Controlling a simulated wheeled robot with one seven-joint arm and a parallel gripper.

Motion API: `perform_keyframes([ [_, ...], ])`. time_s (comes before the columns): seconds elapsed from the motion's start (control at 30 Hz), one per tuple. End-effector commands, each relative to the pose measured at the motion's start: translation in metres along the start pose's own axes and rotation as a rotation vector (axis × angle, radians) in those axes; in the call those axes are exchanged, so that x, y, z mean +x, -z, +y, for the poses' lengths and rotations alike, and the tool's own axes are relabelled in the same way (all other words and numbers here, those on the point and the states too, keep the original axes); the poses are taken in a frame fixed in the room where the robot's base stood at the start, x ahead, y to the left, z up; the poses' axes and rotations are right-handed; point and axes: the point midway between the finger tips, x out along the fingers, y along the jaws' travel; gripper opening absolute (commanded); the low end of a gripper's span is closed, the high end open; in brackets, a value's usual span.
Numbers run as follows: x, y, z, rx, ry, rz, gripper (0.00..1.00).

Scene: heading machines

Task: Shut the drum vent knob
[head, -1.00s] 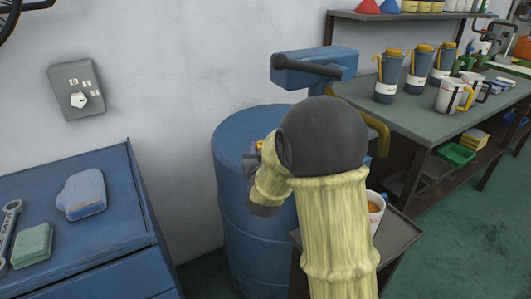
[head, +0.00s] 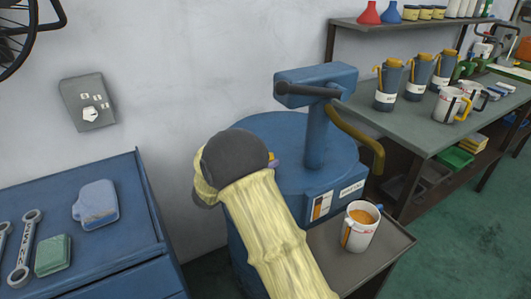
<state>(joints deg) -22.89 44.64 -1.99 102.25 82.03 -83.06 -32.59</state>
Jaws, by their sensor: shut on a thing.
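The blue drum (head: 345,155) stands against the wall in the head view, with a blue hand pump (head: 316,135) on its lid. My arm reaches across the left part of the drum, and its dark rounded joint covers that side of the lid. A small yellow and purple part (head: 272,159) shows at the joint's right edge; I cannot tell whether it is the vent knob or part of my gripper. My gripper is hidden behind my own arm, so its hold on the knob does not show.
A cup of orange liquid (head: 359,229) stands on a small dark table (head: 392,243) right of the drum. A blue cabinet (head: 116,242) with wrenches is at left. A workbench (head: 410,120) with jugs and mugs is at right. The pump's yellow hose (head: 372,142) hangs toward the bench.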

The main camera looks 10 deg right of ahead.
Motion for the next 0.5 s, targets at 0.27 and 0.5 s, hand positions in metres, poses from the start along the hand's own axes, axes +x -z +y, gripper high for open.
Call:
perform_keyframes([
  [0.27, 0.0000, 0.0032, -0.0036, 0.002, -0.153, 0.002, 0.22],
  [0.5, 0.0004, 0.0020, -0.0035, 0.002, -0.203, 0.003, 0.22],
])
